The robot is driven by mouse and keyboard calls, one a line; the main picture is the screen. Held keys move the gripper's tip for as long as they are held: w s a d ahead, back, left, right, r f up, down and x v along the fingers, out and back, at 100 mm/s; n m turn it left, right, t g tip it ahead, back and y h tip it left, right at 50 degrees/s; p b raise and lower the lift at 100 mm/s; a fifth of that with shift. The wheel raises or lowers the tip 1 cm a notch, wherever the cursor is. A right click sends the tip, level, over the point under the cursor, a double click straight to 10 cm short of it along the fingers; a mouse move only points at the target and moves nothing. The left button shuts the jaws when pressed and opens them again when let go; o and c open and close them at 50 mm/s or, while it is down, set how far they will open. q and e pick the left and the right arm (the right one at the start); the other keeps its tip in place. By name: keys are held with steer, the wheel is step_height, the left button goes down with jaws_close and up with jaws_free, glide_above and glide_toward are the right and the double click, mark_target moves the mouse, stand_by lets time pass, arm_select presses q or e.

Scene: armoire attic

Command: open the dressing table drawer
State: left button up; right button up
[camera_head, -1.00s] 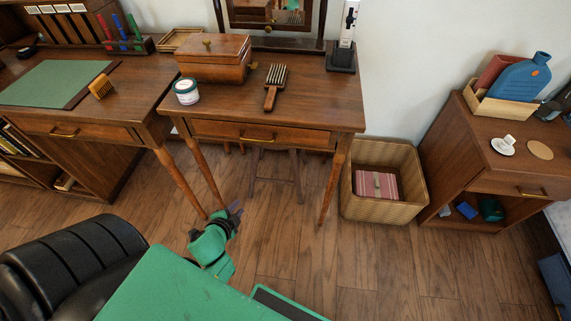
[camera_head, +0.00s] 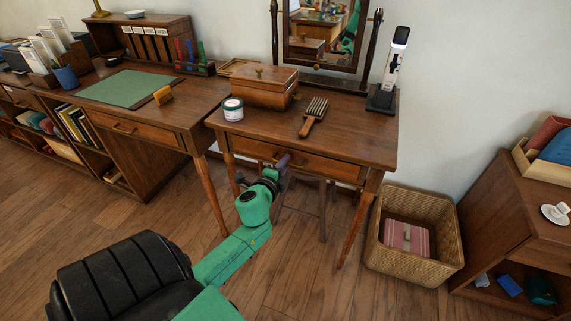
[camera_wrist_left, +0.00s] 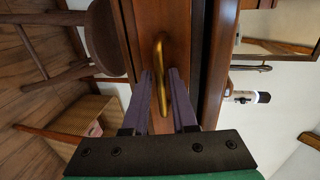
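The dressing table (camera_head: 355,128) is dark wood with a shallow front drawer (camera_head: 325,167), which looks closed. Its brass handle (camera_wrist_left: 161,50) shows in the left wrist view and is mostly hidden behind my gripper in the head view. My left gripper (camera_head: 282,163) is at the drawer front. In the left wrist view its two purple fingers (camera_wrist_left: 159,78) are apart, one on either side of the handle. I cannot tell whether they touch it. My right gripper is not in view.
A stool (camera_head: 323,215) is under the table. A wicker basket (camera_head: 415,262) stands right of it, a black chair (camera_head: 120,280) at front left.

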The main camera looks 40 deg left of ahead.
arm_select(q)
steer(key=shift+w+a, duration=0.1)
steer(key=shift+w, duration=0.2)
jaws_close()
stand_by(1.2)
